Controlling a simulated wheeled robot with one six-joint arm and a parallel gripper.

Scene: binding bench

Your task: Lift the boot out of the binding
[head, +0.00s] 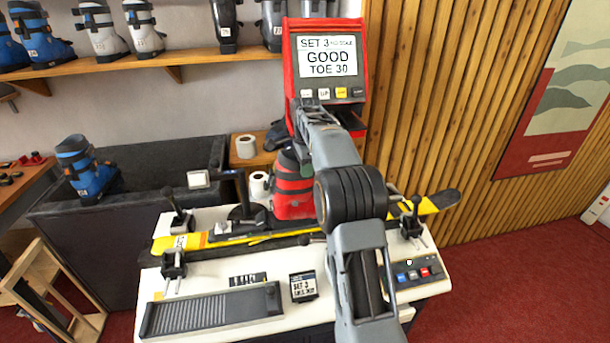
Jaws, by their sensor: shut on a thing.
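A red boot (291,188) with dark bands stands upright over the yellow ski (190,241) on the white bench. The binding (240,217) shows as dark parts just left of the boot. My gripper (302,152) is at the top of the boot, shut on it. My own arm crosses in front and hides most of the fingers and the boot's right side. I cannot tell whether the sole touches the binding.
A red tester with a screen (326,62) reading "GOOD TOE 30" stands behind. Clamps (174,265) hold the ski. A blue boot (84,170) is left by a dark bin (140,200). A shelf (150,68) carries several boots.

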